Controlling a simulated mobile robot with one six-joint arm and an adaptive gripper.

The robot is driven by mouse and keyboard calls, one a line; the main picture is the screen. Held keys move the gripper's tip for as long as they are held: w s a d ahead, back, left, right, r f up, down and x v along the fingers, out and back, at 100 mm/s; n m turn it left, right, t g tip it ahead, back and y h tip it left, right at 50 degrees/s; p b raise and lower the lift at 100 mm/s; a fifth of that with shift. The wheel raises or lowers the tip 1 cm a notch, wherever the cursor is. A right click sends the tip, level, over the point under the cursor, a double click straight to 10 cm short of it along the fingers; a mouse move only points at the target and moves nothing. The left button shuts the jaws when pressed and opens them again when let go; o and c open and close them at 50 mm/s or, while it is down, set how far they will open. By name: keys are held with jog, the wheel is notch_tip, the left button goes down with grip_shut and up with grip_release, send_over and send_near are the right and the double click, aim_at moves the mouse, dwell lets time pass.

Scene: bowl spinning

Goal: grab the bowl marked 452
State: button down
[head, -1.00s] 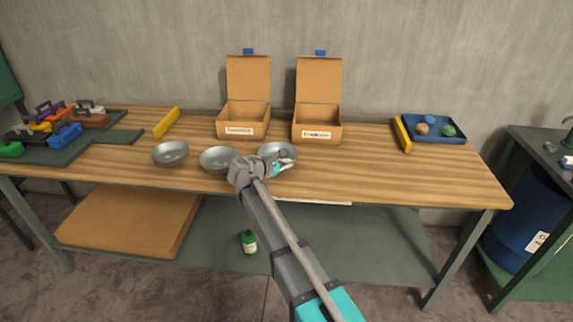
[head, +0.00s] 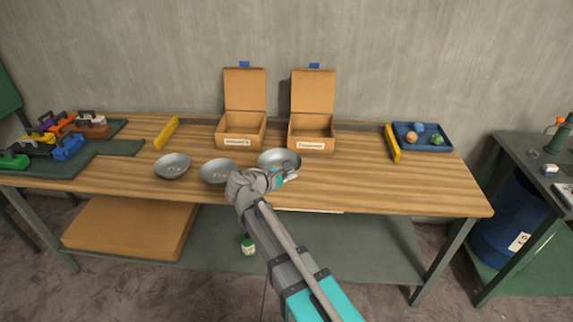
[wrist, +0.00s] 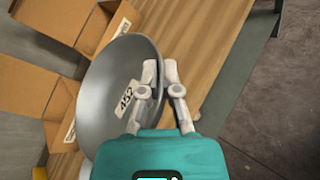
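The bowl marked 452 (head: 279,159) is the rightmost of the three grey metal bowls, near the table's front edge. In the wrist view the bowl (wrist: 104,101) fills the left-centre, and its white 452 label (wrist: 126,98) shows on the inner wall. My gripper (wrist: 160,72) has its two fingers close together at the bowl's near rim, one inside and one outside, with the rim between them. In the head view my gripper (head: 288,175) is at the front right of this bowl. I cannot tell whether the bowl is clear of the table.
Two other bowls stand to the left, the middle one (head: 216,171) beside my wrist and another (head: 172,166) farther left. Two open cardboard boxes, left (head: 240,132) and right (head: 311,134), stand behind. A blue tray (head: 420,146) holds balls at the right.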

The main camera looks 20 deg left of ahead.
jog(key=shift+s+d+r+p, duration=0.25)
jog(key=shift+s+d+r, duration=0.2)
jog(key=shift+s, duration=0.25)
jog(key=shift+s+d+r+p, duration=0.3)
jog(key=shift+s+d, duration=0.1)
jog(key=shift+s, duration=0.3)
